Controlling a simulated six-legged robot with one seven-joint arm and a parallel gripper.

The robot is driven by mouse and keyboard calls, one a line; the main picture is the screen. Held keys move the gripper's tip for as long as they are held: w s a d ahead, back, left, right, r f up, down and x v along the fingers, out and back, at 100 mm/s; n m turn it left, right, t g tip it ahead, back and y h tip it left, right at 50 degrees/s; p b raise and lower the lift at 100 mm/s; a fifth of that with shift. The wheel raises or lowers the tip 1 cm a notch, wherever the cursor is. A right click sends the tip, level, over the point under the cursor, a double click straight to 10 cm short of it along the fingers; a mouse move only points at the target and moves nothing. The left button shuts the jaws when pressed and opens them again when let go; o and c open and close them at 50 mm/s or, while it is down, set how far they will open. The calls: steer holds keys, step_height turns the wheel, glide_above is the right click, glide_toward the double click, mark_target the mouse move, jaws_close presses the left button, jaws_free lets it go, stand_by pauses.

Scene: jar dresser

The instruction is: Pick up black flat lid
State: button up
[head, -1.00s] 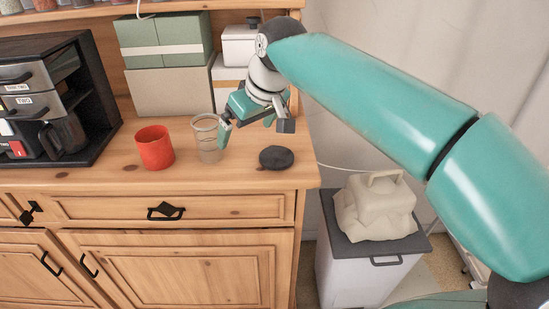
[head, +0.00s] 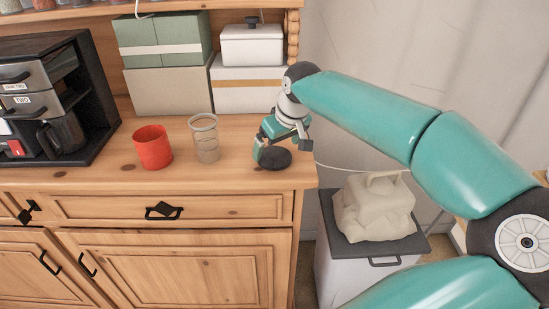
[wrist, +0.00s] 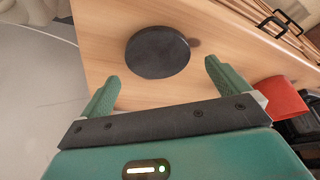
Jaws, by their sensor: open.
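The black flat lid (head: 273,160) lies on the wooden dresser top, near its right front corner. In the wrist view the lid (wrist: 158,52) is a dark round disc lying flat, ahead of the fingertips and roughly centred between them. My gripper (head: 272,155) is low over the dresser at the lid, and part of it covers the lid in the head view. In the wrist view my gripper (wrist: 162,72) has its two green fingers spread wide with nothing between them.
A clear glass (head: 206,140) and a red cup (head: 153,148) stand left of the lid. White and green boxes (head: 248,88) are stacked behind. The dresser's right edge is close to the lid. A bin with a beige bag (head: 375,208) stands beyond it.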

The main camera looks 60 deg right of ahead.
mark_target(274, 155)
steer(key=x, duration=0.3)
steer(key=shift+d+f, duration=0.1)
steer(key=shift+f, duration=0.25)
steer(key=shift+c, duration=0.2)
steer(key=c, duration=0.8)
steer(key=shift+r, duration=0.15)
